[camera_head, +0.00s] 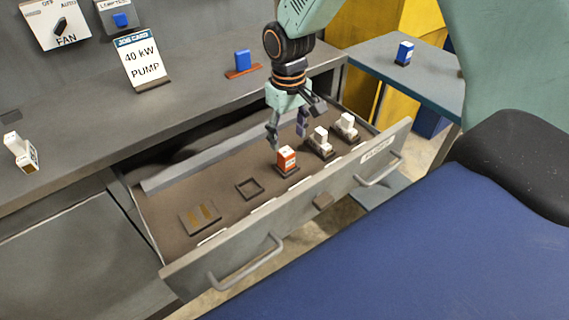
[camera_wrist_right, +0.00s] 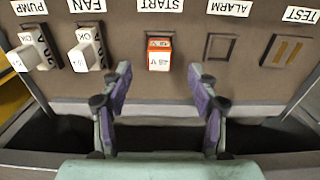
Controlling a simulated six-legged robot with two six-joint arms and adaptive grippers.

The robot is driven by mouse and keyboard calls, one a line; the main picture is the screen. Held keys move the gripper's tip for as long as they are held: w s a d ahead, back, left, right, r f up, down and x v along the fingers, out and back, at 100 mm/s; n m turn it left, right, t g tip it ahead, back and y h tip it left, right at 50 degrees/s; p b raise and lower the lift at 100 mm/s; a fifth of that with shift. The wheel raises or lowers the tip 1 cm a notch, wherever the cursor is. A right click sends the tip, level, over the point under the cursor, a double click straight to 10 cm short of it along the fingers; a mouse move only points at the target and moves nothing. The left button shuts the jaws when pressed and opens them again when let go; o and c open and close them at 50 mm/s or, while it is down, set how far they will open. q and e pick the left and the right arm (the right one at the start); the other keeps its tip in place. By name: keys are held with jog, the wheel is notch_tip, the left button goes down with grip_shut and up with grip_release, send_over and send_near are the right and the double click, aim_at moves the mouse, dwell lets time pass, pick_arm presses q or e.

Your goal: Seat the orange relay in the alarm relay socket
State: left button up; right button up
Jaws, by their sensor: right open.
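The orange relay (camera_head: 286,159), with a white label band, stands upright in the socket behind the START label in the open drawer; in the right wrist view the relay (camera_wrist_right: 160,54) lies ahead, between the fingertip lines. The alarm relay socket (camera_head: 250,188) is an empty dark square frame beside it; in the wrist view this socket (camera_wrist_right: 217,47) sits under the ALARM label (camera_wrist_right: 228,9). My right gripper (camera_head: 287,133) is open and empty, hanging over the drawer just behind and above the orange relay; its fingers also show in the wrist view (camera_wrist_right: 160,84). My left gripper is out of view.
White relays (camera_head: 320,140) (camera_head: 346,126) stand in the PUMP and FAN sockets. A TEST plate (camera_head: 201,216) with brass strips lies at the drawer's other end. The drawer front (camera_head: 290,222) has handles. A job card (camera_head: 141,62) and blue block (camera_head: 243,60) stand on the bench.

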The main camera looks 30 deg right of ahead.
aim_at(287, 151)
notch_tip(287, 151, down, 3)
jog(key=shift+a+r, duration=0.1)
jog(key=shift+r, duration=0.05)
jog(key=shift+w+a+f+b, duration=0.1)
jog(key=shift+a+f+b, duration=0.05)
jog(key=shift+f+b, duration=0.25)
jog(key=f, duration=0.1)
jog(key=f+b, duration=0.1)
jog(key=f, duration=0.1)
jog(key=shift+w+d+f, duration=0.15)
jog(key=shift+d+f, duration=0.15)
jog(key=shift+d, duration=0.05)
jog(key=shift+w+d+f, duration=0.1)
jog(key=shift+f, duration=0.3)
jog(key=shift+a+r, duration=0.2)
jog(key=shift+a, duration=0.15)
jog(key=shift+d+f, duration=0.1)
jog(key=shift+d, duration=0.15)
jog(key=c, duration=0.4)
jog(key=shift+a, duration=0.15)
jog(key=c, duration=0.6)
jog(key=shift+c, duration=1.3)
